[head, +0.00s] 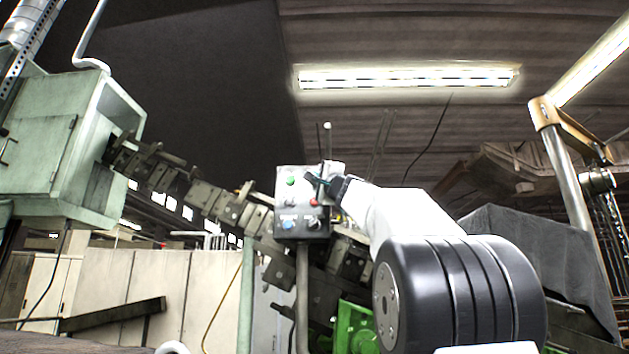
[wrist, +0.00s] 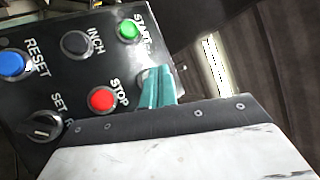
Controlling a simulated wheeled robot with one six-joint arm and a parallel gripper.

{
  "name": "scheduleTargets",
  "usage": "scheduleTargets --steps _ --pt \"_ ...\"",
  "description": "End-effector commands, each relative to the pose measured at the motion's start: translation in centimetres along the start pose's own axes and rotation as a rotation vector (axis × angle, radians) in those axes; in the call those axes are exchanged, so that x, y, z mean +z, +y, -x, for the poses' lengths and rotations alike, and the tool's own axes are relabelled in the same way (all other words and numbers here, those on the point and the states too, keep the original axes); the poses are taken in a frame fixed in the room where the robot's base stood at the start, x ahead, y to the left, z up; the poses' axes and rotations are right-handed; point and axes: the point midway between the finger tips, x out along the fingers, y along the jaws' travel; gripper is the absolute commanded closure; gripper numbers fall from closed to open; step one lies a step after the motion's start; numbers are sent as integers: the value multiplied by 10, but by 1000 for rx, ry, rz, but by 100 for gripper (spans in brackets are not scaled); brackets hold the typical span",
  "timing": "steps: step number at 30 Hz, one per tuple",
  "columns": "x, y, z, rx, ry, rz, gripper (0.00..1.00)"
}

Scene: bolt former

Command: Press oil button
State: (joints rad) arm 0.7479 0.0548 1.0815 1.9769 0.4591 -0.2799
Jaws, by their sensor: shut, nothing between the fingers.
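The control panel (head: 301,235) is a small dark box on a post in the head view, left of my arm. In the wrist view the panel (wrist: 68,75) shows tilted, with a green START button (wrist: 129,29), a black INCH button (wrist: 74,43), a blue RESET button (wrist: 11,63), a red STOP button (wrist: 102,100) and a SET knob (wrist: 43,125). I can read no label saying oil. My gripper (wrist: 155,75) has teal fingers, shut and empty, over the panel's edge beside START and STOP. In the head view my gripper (head: 309,177) overlaps the panel's upper right; whether it touches is unclear.
A pale green machine cabinet (head: 65,150) stands at left, with a dark chain-like conveyor (head: 215,200) running down from it behind the panel. A grey covered block (head: 530,240) stands at right. Cream cabinets (head: 150,290) line the lower left.

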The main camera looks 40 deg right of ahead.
Motion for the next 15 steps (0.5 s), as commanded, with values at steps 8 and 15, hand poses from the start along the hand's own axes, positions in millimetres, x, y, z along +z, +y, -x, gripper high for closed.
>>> scheduleTargets --steps 8,15 --pt "9 -10 11 -1 -1 0 100" --pt "20 -21 28 -1 0 -1 100"
